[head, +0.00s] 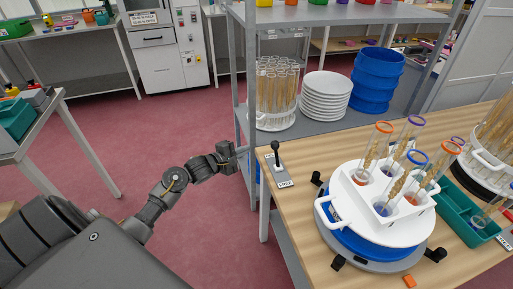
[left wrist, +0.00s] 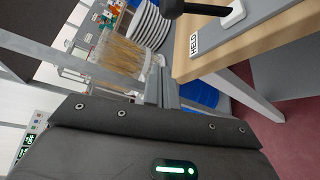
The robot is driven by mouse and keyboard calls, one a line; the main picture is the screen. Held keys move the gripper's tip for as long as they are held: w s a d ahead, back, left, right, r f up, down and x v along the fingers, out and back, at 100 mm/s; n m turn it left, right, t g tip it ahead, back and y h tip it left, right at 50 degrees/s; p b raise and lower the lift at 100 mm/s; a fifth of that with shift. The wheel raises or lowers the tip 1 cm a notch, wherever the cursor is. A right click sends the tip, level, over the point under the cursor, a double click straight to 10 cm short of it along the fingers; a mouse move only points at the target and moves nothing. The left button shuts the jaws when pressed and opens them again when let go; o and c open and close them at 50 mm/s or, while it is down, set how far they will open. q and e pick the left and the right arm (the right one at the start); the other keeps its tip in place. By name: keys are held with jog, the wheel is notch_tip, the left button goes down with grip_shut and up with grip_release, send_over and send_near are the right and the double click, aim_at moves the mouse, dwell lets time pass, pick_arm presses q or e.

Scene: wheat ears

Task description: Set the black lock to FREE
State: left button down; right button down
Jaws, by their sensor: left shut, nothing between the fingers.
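The black lock (head: 276,153) is a lever with a black knob on a grey plate at the left edge of the wooden table. The plate has a small white label at its near end in the head view. In the left wrist view the black handle (left wrist: 195,8) shows at the top, by a white base and a label reading HELD (left wrist: 194,44). I cannot tell which way the lever is set. My left gripper (head: 231,158) is shut and empty, left of the lock and apart from it; its fingers also show in the left wrist view (left wrist: 160,88). My right gripper is out of view.
A white rack (head: 337,211) of tubes with wheat ears sits on a blue round base with black clamps, right of the lock. A green tray (head: 466,212) lies beyond it. A grey shelf post (head: 241,115) stands close beside my left gripper. An orange piece (head: 409,281) lies near the front.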

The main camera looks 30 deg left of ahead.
aim_at(276, 153)
pick_arm(q)
jog(key=x, duration=0.9)
jog(key=shift+w+d, duration=0.1)
jog(key=shift+w, duration=0.25)
jog(key=shift+s+d+r+p, duration=0.35)
jog(key=shift+s+d+p, duration=0.1)
jog(key=shift+d, duration=0.15)
jog(key=shift+s+d+r+p, duration=0.4)
jog(key=shift+s+d, duration=0.1)
jog(key=shift+d, duration=0.15)
jog(key=shift+s+d, duration=0.15)
jog(key=shift+d, duration=0.15)
